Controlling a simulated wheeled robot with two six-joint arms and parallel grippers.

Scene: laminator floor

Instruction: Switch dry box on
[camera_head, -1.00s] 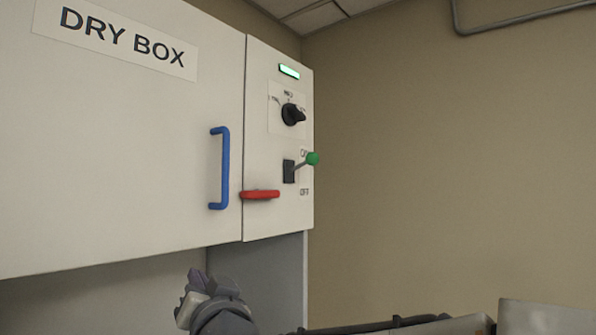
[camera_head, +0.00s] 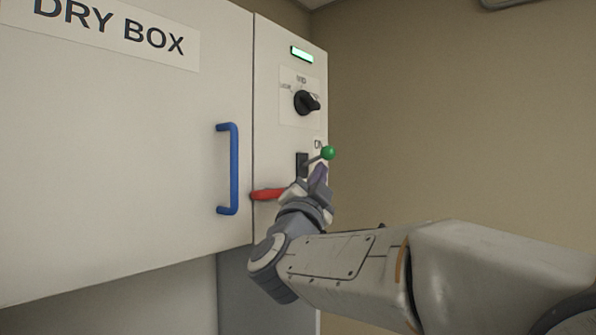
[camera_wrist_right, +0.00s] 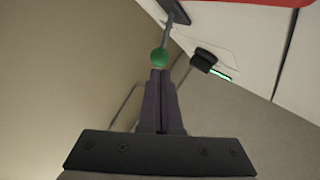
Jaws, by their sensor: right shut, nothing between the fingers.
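The dry box (camera_head: 120,150) is a white cabinet with a "DRY BOX" label. On its right panel a lever with a green ball knob (camera_head: 328,153) sticks out of a black slot, with "ON" lettering above it. The lever also shows in the right wrist view, its green knob (camera_wrist_right: 159,57) just beyond my fingertips. My right gripper (camera_head: 319,172) is shut and empty, just below the knob; whether it touches the knob I cannot tell. It hides the lower part of the lever panel. The indicator bar (camera_head: 302,54) is lit green. My left gripper is not in view.
A black rotary knob (camera_head: 306,102) sits above the lever. A red handle (camera_head: 268,194) is just left of my right gripper, and a blue door handle (camera_head: 233,168) is further left. Open room lies right of the cabinet, before a plain wall.

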